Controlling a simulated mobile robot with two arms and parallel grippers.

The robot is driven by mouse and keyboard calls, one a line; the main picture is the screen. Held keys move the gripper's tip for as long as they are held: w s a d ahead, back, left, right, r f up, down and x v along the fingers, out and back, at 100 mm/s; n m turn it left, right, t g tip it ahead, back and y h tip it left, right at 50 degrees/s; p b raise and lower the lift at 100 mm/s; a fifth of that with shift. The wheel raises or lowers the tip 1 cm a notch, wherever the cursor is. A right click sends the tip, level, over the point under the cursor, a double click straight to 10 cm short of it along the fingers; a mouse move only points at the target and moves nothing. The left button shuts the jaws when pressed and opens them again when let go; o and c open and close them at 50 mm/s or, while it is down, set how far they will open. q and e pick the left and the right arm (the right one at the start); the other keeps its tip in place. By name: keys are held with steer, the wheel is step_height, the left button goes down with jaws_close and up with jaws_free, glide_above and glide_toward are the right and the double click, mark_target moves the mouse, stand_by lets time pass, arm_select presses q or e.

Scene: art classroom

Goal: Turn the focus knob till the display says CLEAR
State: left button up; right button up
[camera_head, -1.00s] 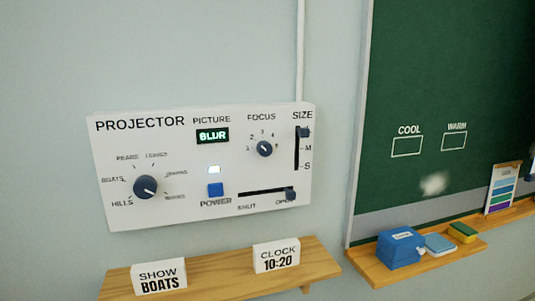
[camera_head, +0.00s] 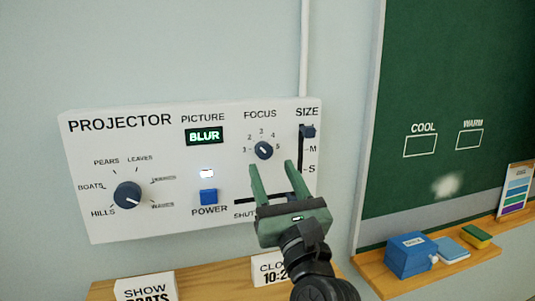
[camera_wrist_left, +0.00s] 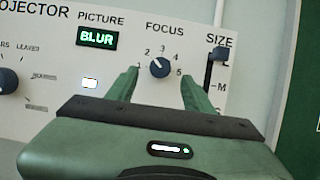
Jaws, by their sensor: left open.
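The focus knob (camera_head: 263,150) is a small dark dial with a light pointer mark, on the white projector panel (camera_head: 150,222) under the word FOCUS, with numbers 1 to 5 around it. In the left wrist view the knob (camera_wrist_left: 160,67) shows between the fingers, its mark toward the upper left, near 2. The picture display (camera_head: 204,136) reads BLUR in green. My left gripper (camera_head: 272,166) is open and empty, its green fingertips just below the knob in the head view. The gap between fingertips and knob cannot be told. My right gripper is not in view.
The panel also has a picture dial (camera_head: 127,195), a blue power button (camera_head: 208,196) and a size slider (camera_head: 307,131). My left gripper hides part of the lower shutter slider. A wooden shelf (camera_head: 205,284) with SHOW and CLOCK cards is below. A chalkboard (camera_head: 450,90) is at right.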

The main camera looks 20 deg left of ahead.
mark_target(264, 155)
arm_select(q)
steer(key=p+x, duration=0.1)
steer(key=x, duration=0.3)
steer(key=shift+w+a, duration=0.15)
steer(key=shift+w, duration=0.1)
jaws_close()
steer(key=m+h+p, duration=0.2)
steer(key=m+p, duration=0.1)
steer(key=p, duration=0.2)
steer(key=m+t+h+p, duration=0.1)
steer(key=m+p, duration=0.3)
steer(key=p, duration=0.1)
steer(key=m+h+p, duration=0.2)
steer(key=m+p, duration=0.2)
steer(key=p, duration=0.1)
steer(key=shift+s+a+r+t+h+p, duration=0.2)
steer(key=shift+a+r+t+h+p, duration=0.1)
steer(key=shift+r+p, duration=0.1)
steer(key=shift+f+m+p, duration=0.3)
steer(key=shift+m+p, duration=0.5)
steer(key=shift+m, duration=0.1)
jaws_free()
